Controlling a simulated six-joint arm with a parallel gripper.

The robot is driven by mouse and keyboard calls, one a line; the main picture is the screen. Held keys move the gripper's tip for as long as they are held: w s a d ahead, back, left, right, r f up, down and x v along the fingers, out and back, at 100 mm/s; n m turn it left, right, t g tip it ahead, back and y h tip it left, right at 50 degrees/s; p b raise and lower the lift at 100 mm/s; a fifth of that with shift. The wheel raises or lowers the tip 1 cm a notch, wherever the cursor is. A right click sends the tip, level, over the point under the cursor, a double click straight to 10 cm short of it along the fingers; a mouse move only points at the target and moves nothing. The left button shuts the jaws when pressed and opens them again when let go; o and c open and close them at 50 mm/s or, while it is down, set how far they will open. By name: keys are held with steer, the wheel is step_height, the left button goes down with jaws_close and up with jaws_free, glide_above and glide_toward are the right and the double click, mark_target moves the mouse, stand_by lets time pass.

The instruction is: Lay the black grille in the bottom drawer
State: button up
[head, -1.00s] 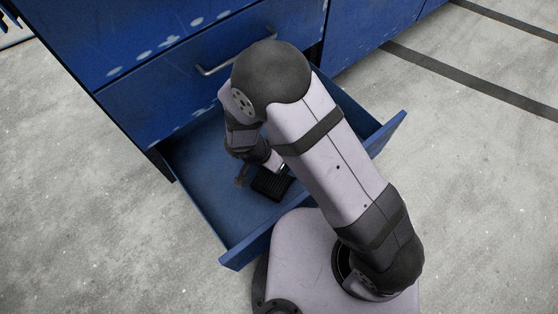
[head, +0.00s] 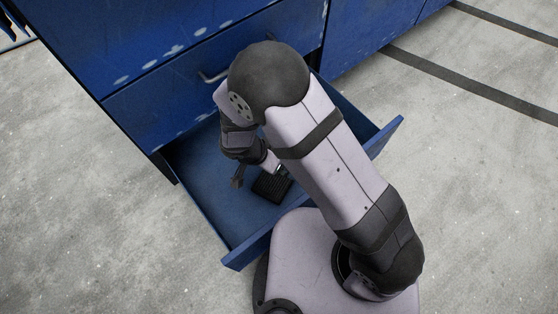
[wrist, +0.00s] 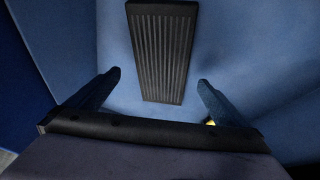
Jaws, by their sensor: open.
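The black grille (head: 270,187) lies flat on the floor of the open bottom drawer (head: 225,225). In the wrist view the ribbed grille (wrist: 162,60) rests on the blue drawer floor (wrist: 240,50), ahead of my fingers. My gripper (wrist: 158,85) is open, its two fingers apart on either side of the grille's near end, with nothing between them that I can see held. In the head view my gripper (head: 257,180) is inside the drawer beside the grille, partly hidden by my arm.
The blue cabinet (head: 130,60) stands behind, with a closed drawer with a metal handle (head: 213,75) above the open one. The drawer's front wall and sides rise around my gripper. Grey floor (head: 90,200) is clear at the left.

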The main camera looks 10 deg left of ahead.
steer(key=p+v, duration=0.3)
steer(key=v, duration=0.6)
steer(key=shift+r, duration=0.3)
steer(key=s+d+r+n+g+y, duration=0.1)
steer(key=d+r+n, duration=0.1)
steer(key=d+r, duration=0.2)
steer(key=s+d+r+n+g+y, duration=0.1)
steer(key=d+r, duration=0.3)
steer(key=d, duration=0.7)
steer(key=s+d+r+n+g+y, duration=0.1)
steer(key=d+r+n, duration=0.2)
steer(key=d, duration=0.4)
steer(key=shift+s+d+r+y, duration=0.2)
steer(key=shift+s+r+y, duration=0.15)
steer(key=shift+r, duration=0.45)
step_height(320, 180, up, 45)
steer(key=p, duration=4.5)
steer(key=shift+f, duration=0.2)
